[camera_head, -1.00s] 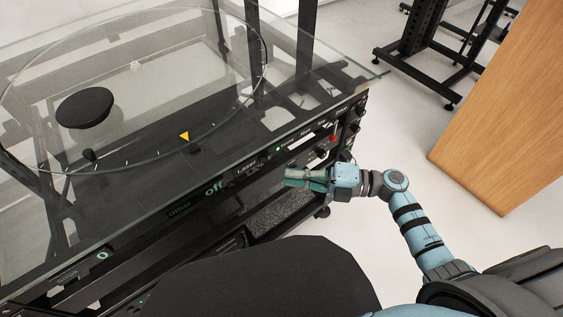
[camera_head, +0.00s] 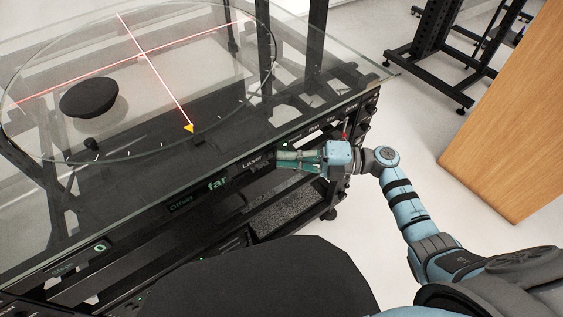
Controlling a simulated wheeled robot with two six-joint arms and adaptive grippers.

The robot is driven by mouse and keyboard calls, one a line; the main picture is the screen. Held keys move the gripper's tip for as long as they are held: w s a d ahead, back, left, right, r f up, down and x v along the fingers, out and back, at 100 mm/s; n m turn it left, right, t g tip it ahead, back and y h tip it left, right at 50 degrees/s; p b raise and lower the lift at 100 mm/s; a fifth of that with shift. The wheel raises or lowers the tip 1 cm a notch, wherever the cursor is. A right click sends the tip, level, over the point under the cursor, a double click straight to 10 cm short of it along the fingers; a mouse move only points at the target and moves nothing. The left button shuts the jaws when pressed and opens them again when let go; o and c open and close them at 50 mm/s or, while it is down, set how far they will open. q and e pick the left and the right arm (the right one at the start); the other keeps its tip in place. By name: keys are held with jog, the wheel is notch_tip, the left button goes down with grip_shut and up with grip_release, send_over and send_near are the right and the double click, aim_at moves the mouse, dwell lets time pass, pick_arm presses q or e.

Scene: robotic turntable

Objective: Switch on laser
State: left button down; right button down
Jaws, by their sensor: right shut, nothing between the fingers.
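The turntable's glass top (camera_head: 185,95) carries a red laser cross (camera_head: 143,53), which is lit and spans the round plate. The front panel has a "Laser" label (camera_head: 252,161) and a green display (camera_head: 217,184) that seems to read "far". My right gripper (camera_head: 280,158) is shut and empty, with its fingertips at the panel just right of the Laser label. The fingers hide the part of the panel behind them, so I cannot tell whether they touch it. My left gripper is not in view.
A black round object (camera_head: 89,97) sits on the plate, and a yellow triangle marker (camera_head: 190,128) is near its front rim. Knobs line the panel's right end. A wooden panel (camera_head: 505,125) stands at right. The floor between is clear.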

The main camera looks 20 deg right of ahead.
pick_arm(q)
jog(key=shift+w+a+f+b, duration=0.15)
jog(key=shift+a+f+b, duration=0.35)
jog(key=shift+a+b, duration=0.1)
pick_arm(e)
jog(key=v, duration=1.3)
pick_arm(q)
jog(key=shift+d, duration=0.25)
pick_arm(e)
jog(key=shift+s+r, duration=0.1)
